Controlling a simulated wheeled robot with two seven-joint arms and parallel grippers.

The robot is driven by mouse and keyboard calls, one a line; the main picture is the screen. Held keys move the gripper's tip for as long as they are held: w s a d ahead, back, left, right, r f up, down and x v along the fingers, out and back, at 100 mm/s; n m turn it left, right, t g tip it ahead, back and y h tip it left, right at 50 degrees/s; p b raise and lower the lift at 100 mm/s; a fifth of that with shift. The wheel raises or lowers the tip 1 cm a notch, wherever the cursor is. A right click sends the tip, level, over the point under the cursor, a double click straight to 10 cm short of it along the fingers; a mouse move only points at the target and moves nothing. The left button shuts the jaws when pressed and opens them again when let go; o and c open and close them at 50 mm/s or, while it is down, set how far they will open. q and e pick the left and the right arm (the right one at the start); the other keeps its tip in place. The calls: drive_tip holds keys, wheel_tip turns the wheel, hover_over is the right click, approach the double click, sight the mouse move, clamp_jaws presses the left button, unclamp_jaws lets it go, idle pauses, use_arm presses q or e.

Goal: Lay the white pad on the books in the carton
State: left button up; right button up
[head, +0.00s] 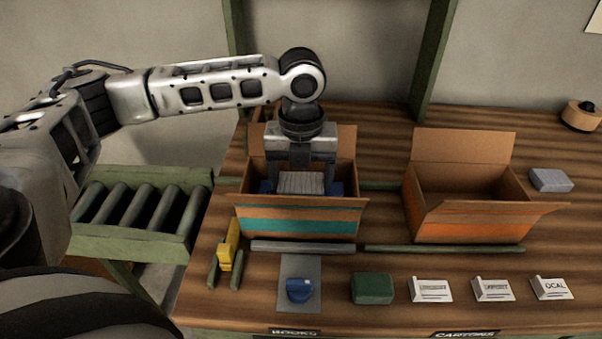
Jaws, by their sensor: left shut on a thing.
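A carton with a teal stripe (300,221) stands open at the middle of the table. My left gripper (302,184) points straight down inside it, shut on a white pad (301,183) with fine ridges. Blue shapes, likely the books (265,187), show on either side of the pad, low in the carton. The front wall hides the pad's underside, so I cannot tell whether it touches them. My right gripper is not in view.
An open carton with an orange stripe (470,226) stands to the right. A yellow tool (229,246), a blue object (299,290), a green block (373,288) and white label cards (430,289) line the front. A grey block (550,180) lies far right. Rollers (140,205) are at left.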

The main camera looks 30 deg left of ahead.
use_arm(q)
drive_tip(key=shift+f, duration=0.65)
drive_tip(key=o, duration=1)
drive_tip(key=shift+r+p, duration=1.15)
drive_tip(key=shift+r, duration=0.35)
wheel_tip(320, 180, up, 14)
